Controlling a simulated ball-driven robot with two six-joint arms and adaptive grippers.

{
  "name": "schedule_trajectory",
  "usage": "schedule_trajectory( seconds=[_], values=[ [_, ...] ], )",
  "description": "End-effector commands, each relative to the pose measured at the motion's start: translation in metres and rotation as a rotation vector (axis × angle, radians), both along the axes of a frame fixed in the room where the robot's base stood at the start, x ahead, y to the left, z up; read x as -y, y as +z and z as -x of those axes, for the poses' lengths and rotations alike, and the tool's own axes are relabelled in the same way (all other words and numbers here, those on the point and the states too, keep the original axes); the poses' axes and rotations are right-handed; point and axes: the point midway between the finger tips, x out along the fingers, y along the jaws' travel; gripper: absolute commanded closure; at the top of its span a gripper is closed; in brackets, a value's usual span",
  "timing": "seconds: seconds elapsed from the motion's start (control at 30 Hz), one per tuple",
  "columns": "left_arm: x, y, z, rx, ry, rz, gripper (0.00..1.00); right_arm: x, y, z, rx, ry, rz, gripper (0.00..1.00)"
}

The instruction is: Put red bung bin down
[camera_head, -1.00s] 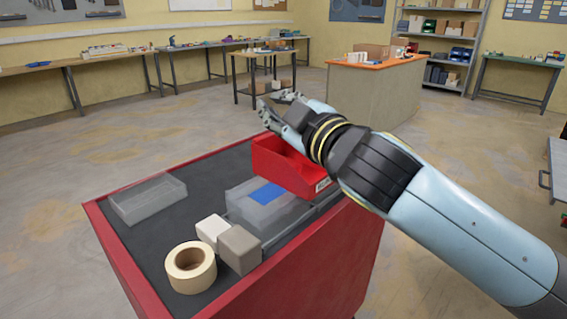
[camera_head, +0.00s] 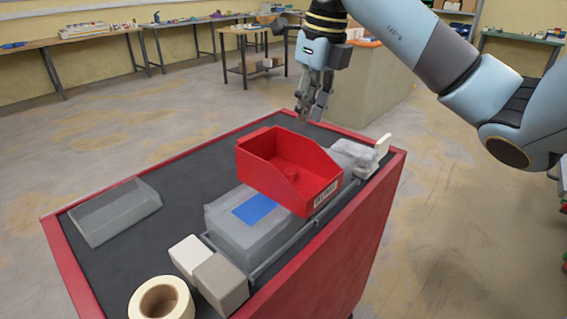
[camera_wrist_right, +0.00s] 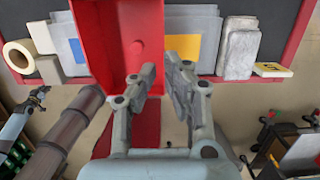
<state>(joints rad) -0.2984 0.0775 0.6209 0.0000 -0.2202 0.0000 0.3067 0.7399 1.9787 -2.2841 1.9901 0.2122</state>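The red bin (camera_head: 262,150) sits upright among the grey bins on the cart, its pale label facing the near right. A red bung (camera_head: 291,172) lies inside it. My right gripper (camera_head: 313,112) points down just behind and above the bin's far edge. In the right wrist view its two fingers (camera_wrist_right: 162,72) are apart, with nothing visibly clamped between them.
A grey bin with a blue label (camera_head: 222,228) is left of the red bin. Two blocks (camera_head: 208,272) and a tape roll (camera_head: 161,300) are at the near edge. A clear tray (camera_head: 115,212) stands left. The dark cart top (camera_head: 180,180) between is bare.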

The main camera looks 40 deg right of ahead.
Motion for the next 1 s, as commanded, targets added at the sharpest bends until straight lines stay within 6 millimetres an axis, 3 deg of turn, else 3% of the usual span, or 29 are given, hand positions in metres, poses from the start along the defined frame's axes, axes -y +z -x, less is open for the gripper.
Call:
schedule_trajectory(
  seconds=[0.2,0.47,0.73,1.0],
  values=[
    [-0.004,-0.014,0.002,-0.003,-0.001,-0.004,1.00,0.004,-0.033,-0.001,-0.020,-0.012,0.016,0.90],
    [-0.004,-0.009,0.003,-0.004,-0.001,-0.004,1.00,0.003,-0.056,-0.006,-0.016,-0.010,0.015,0.90],
    [-0.004,-0.007,0.003,-0.004,-0.001,-0.004,1.00,0.002,-0.096,-0.012,-0.016,-0.010,0.013,0.90],
    [-0.002,-0.006,0.003,-0.004,-0.001,-0.002,1.00,0.002,-0.106,-0.013,-0.014,-0.008,0.016,0.90]
  ],
)
